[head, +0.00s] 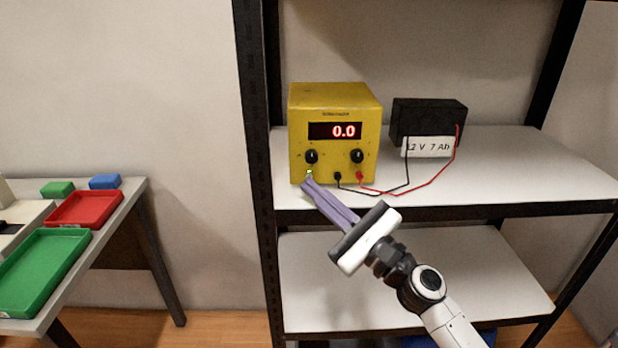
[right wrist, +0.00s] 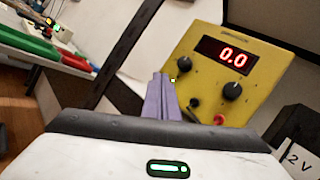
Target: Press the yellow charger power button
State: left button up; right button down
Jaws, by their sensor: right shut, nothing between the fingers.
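The yellow charger (head: 336,100) stands upright on the upper shelf. Its red display reads 0.0, and two black knobs sit below it. A small lit power button (head: 309,173) is at the lower left of its front. My right gripper (head: 306,183) is shut and empty, its purple fingers pointing up and left. Their tips are right by the button; I cannot tell whether they touch it. In the right wrist view the charger (right wrist: 262,72) is tilted, and the fingertips (right wrist: 162,76) are just left of the small yellow-lit button (right wrist: 174,79). My left gripper is not in view.
A black battery (head: 428,112) labelled 12 V 7 Ah stands right of the charger, joined to it by a black and a red lead (head: 420,188). A dark shelf post (head: 256,150) stands left. A table at left holds red (head: 84,209) and green trays (head: 42,270).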

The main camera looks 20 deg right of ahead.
jog(key=shift+w, duration=0.15)
jog(key=shift+w+d, duration=0.1)
jog(key=shift+w, duration=0.2)
jog(key=shift+w+d, duration=0.1)
jog(key=shift+w, duration=0.1)
dwell(0.8)
jog(key=shift+s+f, duration=0.2)
jog(key=shift+s, duration=0.4)
jog(key=shift+s+a+r, duration=0.1)
jog(key=shift+s+a, duration=0.25)
jog(key=shift+s, duration=0.6)
jog(key=shift+s+a+f, duration=0.1)
jog(key=shift+s+a, duration=0.2)
jog(key=shift+s, duration=0.7)
jog(key=shift+s+a+r, duration=0.1)
jog(key=shift+s+a, duration=0.25)
jog(key=shift+s, duration=0.6)
